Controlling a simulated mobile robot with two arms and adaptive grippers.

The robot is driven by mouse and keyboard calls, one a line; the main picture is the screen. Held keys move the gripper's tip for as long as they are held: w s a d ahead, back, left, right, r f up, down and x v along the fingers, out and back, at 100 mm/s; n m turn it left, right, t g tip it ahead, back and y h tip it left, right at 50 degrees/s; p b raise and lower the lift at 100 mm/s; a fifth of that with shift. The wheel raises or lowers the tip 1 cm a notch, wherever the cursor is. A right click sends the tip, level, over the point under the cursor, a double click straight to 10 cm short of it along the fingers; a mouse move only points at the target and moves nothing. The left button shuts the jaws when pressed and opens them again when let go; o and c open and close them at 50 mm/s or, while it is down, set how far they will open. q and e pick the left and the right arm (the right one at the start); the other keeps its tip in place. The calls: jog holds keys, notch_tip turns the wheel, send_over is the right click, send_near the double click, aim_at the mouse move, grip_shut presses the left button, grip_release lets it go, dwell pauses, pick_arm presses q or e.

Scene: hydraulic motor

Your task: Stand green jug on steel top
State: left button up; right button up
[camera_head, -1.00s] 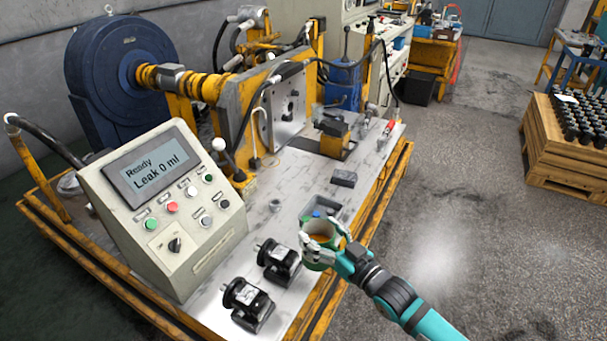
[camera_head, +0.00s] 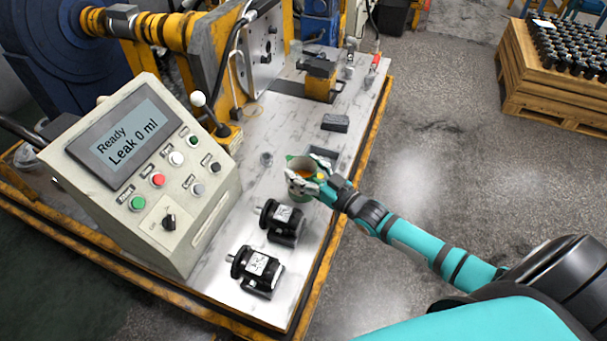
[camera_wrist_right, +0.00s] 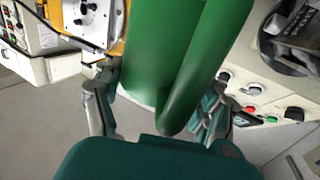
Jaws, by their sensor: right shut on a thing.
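The green jug (camera_head: 301,186) is in my right gripper (camera_head: 312,184), over the steel top (camera_head: 284,118) in the head view. Its open mouth faces up and shows an orange-brown inside. My right gripper is shut on the jug; in the right wrist view the green jug (camera_wrist_right: 175,60) fills the middle between the two fingers. I cannot tell whether its base touches the steel top. My left gripper is not in view.
Two black motors (camera_head: 282,222) (camera_head: 257,270) stand on the steel top, nearer than the jug. The control box (camera_head: 150,180) stands to the left. A dark block (camera_head: 335,123) and a grey tray (camera_head: 322,155) lie beyond the jug. Bare steel shows left of the jug.

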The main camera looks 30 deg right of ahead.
jog(key=shift+f, duration=1.75)
jog(key=o, duration=1.7)
jog(key=shift+f, duration=0.2)
jog(key=shift+r, duration=0.2)
jog(key=v, duration=1.2)
jog(key=shift+b, duration=0.3)
